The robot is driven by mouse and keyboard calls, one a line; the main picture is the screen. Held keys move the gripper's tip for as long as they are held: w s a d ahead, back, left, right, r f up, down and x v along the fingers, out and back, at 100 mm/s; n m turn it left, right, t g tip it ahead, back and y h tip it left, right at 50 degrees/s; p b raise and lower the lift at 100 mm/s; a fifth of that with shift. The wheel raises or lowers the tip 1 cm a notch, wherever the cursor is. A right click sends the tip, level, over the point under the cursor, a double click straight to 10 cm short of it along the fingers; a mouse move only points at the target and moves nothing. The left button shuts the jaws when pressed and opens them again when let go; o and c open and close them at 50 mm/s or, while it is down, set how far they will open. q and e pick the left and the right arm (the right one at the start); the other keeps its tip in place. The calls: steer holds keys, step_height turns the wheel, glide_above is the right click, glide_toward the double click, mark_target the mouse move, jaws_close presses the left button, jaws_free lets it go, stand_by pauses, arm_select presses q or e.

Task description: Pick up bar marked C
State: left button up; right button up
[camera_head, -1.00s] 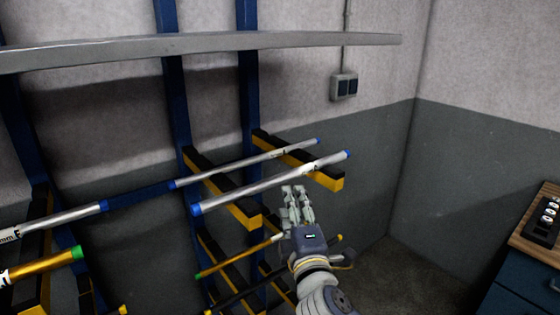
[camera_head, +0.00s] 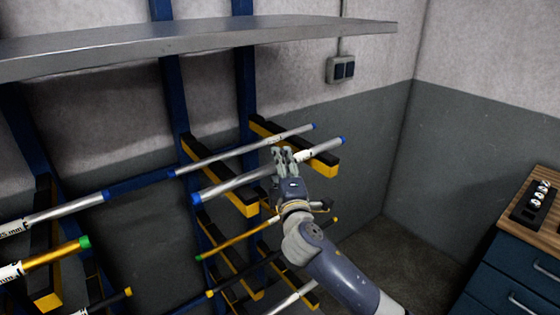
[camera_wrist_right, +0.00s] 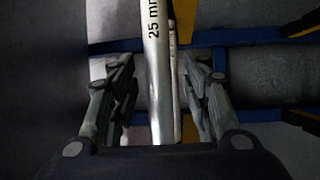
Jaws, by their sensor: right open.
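A silver bar with blue ends (camera_head: 235,184) lies on the upper rack arms in the head view, the nearer of two there. My right gripper (camera_head: 284,154) is at this bar, near its white label, and hides part of it. In the right wrist view a silver bar (camera_wrist_right: 157,90) printed "25 mm" runs between the two spread fingers of the gripper (camera_wrist_right: 158,68), with space on both sides. The gripper is open. I cannot read a letter C on any bar. My left gripper is not in view.
A second, thinner silver bar (camera_head: 245,151) lies just behind. Yellow-edged rack arms (camera_head: 322,170) hold the bars, and a grey shelf (camera_head: 200,40) spans above. Gold bars (camera_head: 50,257) lie lower left. A drawer cabinet (camera_head: 520,268) stands at right.

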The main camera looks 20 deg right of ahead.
jaws_close()
steer(key=shift+r, duration=0.2)
steer(key=shift+w+r, duration=0.1)
